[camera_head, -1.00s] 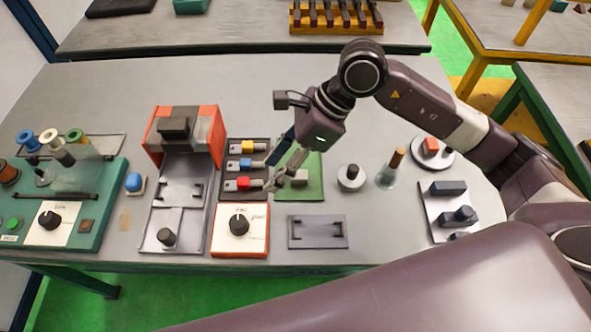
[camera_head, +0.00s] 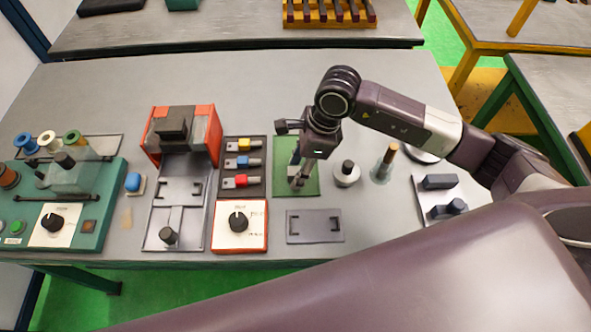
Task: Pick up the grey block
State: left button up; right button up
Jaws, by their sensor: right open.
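My right gripper (camera_head: 298,181) points down over the green mat (camera_head: 284,187), with its jaws open. The small pale grey block that lay on this mat in the earlier frame is hidden behind the fingers or too small to tell from them. I cannot tell whether the fingers touch it. Dark grey blocks (camera_head: 440,181) lie on a light plate (camera_head: 424,206) at the right of the table. My left gripper is not in view.
Left of the mat is a dark tray (camera_head: 229,188) with yellow, blue and red pieces. A round grey part (camera_head: 346,174) and a glass-like holder with a brown handle (camera_head: 383,166) stand close on the right. A grey plate (camera_head: 315,227) lies in front.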

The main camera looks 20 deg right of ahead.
jog(key=shift+c, duration=0.4)
grip_shut()
jog(key=shift+r, duration=0.1)
